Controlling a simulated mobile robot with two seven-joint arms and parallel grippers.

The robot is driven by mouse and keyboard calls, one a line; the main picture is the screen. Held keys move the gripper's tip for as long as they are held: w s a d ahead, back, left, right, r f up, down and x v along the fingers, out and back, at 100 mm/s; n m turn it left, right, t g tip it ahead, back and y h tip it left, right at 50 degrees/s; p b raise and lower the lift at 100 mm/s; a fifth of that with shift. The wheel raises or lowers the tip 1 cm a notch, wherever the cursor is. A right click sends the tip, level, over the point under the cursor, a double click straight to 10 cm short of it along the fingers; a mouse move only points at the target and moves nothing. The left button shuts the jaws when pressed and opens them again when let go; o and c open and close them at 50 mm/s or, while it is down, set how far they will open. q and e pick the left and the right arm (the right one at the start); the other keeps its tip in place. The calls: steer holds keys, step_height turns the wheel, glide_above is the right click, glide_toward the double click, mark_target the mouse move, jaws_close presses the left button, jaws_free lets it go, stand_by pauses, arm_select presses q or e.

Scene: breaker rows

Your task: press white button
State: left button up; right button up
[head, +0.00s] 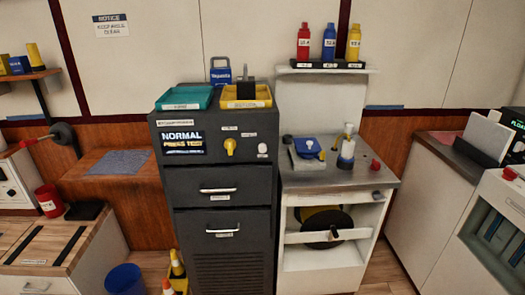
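A small white button (262,150) sits on the upper right of the dark grey cabinet's front (222,260). Nothing covers the button. Neither of my grippers shows in the head view.
A teal tray (184,106) and a yellow tray (246,104) stand on the cabinet top. Two drawer handles are below the button.

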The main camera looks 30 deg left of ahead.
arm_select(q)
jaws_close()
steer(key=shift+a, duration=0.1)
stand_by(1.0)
